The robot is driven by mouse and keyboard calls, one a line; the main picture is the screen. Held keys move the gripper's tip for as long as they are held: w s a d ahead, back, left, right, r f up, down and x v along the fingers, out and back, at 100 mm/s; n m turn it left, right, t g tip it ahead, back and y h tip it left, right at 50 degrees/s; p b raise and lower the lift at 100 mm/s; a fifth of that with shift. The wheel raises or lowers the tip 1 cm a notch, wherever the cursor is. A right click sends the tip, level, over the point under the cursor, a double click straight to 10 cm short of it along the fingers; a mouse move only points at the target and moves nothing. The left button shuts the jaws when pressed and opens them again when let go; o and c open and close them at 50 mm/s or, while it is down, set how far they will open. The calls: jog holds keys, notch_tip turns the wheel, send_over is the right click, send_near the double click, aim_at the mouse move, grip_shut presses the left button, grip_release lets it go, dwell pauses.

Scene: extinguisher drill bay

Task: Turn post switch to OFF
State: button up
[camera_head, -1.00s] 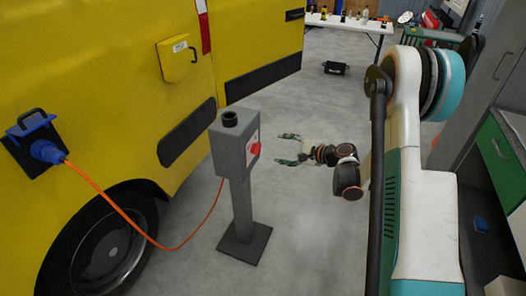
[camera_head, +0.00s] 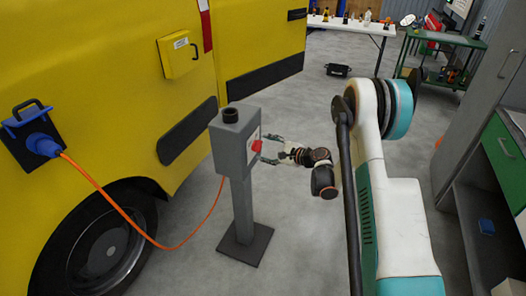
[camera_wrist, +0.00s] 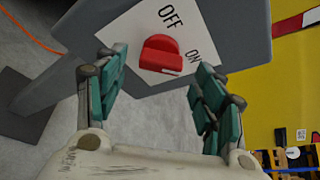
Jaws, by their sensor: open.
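The post switch is a red knob (camera_wrist: 160,55) on a white plate (camera_wrist: 135,30) marked OFF and ON, on a grey post box (camera_head: 233,143). In the wrist view, the knob's white pointer mark lies towards its lower right edge, on the ON side. In the head view the red knob (camera_head: 256,146) shows on the box's right face. My gripper (camera_wrist: 160,90) is open, with its teal fingers on either side of the knob in the wrist view and nothing between them. In the head view my gripper (camera_head: 268,148) is at the knob; whether it touches cannot be told.
A yellow vehicle (camera_head: 100,80) stands to the left and behind the post. An orange cable (camera_head: 105,200) runs from a blue plug (camera_head: 42,146) towards the post. A white table (camera_head: 350,25) and a green cart (camera_head: 440,50) stand at the back.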

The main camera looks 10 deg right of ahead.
aim_at(258, 146)
jog(key=shift+b+x, duration=0.3)
jog(key=shift+x, duration=1.05)
jog(key=shift+c, duration=0.3)
jog(key=c, duration=1)
